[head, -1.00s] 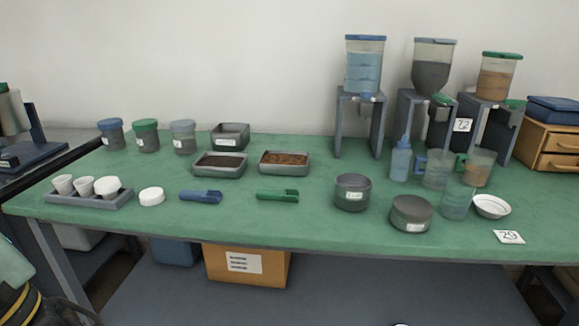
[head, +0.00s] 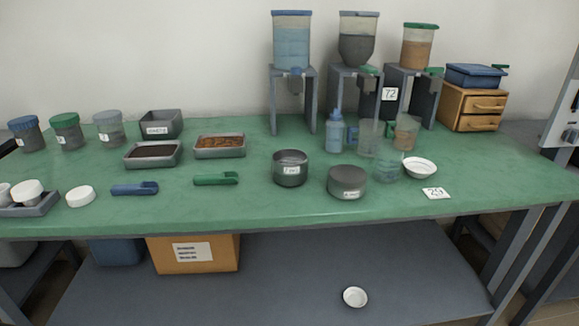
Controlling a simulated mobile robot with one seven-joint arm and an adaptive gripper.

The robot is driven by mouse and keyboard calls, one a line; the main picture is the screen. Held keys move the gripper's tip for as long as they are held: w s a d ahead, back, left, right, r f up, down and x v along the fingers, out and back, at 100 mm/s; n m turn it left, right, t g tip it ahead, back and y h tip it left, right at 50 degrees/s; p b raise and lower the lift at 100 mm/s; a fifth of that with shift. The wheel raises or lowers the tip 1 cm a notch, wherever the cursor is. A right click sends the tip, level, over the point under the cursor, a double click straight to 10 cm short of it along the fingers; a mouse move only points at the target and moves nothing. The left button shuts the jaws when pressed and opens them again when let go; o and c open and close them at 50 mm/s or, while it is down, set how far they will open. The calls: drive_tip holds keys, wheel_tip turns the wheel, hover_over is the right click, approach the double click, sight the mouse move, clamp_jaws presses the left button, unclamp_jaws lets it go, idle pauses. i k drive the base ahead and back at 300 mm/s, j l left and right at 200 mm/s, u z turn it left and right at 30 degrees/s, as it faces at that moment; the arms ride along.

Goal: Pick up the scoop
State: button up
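Two scoop-like tools lie flat on the green tabletop (head: 260,210) in the head view. One is a blue scoop (head: 134,189) on the left. The other is a green scoop (head: 216,179) to its right. They lie apart, with bare tabletop around them. The task does not say which colour is meant. My gripper does not show in the current view, and nothing hides the two scoops.
Behind the scoops are a dark-filled tray (head: 152,162) and a brown-filled tray (head: 219,153). A white lid (head: 80,197) lies left of the blue scoop. A grey round tin (head: 290,175) stands right of the green one. A white dish (head: 355,297) sits on the lower shelf.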

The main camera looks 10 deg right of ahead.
sight(226, 176)
drive_tip(key=j, duration=0.6)
drive_tip(key=i+j, duration=0.1)
drive_tip(key=j, duration=0.25)
drive_tip(key=i+j, duration=0.1)
drive_tip(key=j, duration=0.25)
drive_tip(key=i+j, duration=0.1)
drive_tip(key=j, duration=0.2)
drive_tip(key=i, duration=0.7)
drive_tip(key=z, duration=0.05)
